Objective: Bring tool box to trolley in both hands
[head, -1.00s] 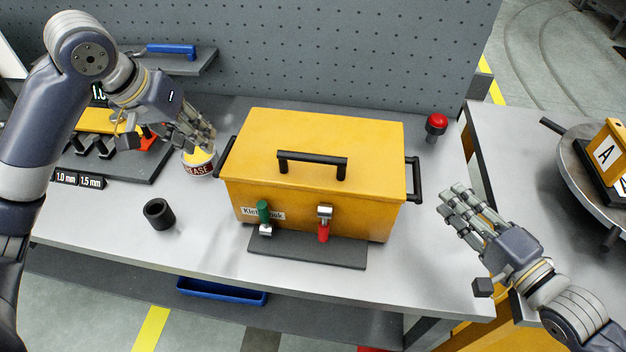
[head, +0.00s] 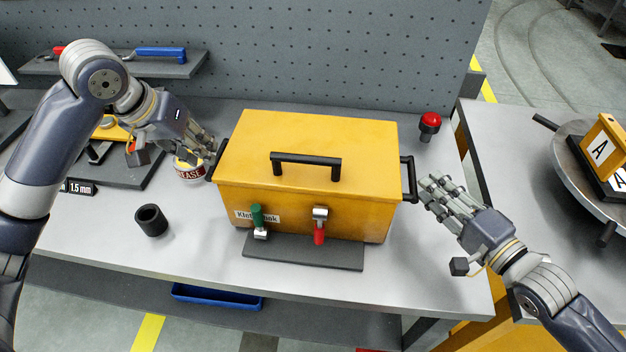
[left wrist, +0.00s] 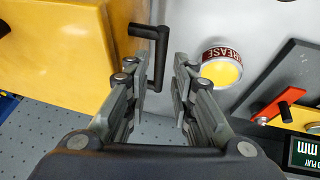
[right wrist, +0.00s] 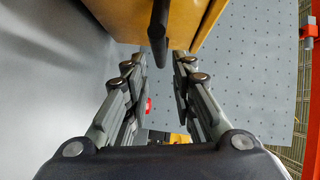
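The yellow tool box (head: 300,150) stands on the grey workbench, with a black top handle (head: 305,160) and a black handle on each end. My left gripper (head: 208,158) is open beside the left end handle (head: 217,159). In the left wrist view that handle (left wrist: 160,45) reaches between the fingertips (left wrist: 162,80), apart from both. My right gripper (head: 428,190) is open just right of the right end handle (head: 409,178). In the right wrist view this handle (right wrist: 158,35) is ahead, between the open fingers (right wrist: 160,75). The trolley cannot be made out with certainty.
A grease tin (head: 188,170) stands close by my left gripper. A black cylinder (head: 151,220) and a dark plate with a green and a red tool (head: 303,253) are in front of the box. A red button (head: 429,125) stands behind right; a round turntable (head: 590,165) is further right.

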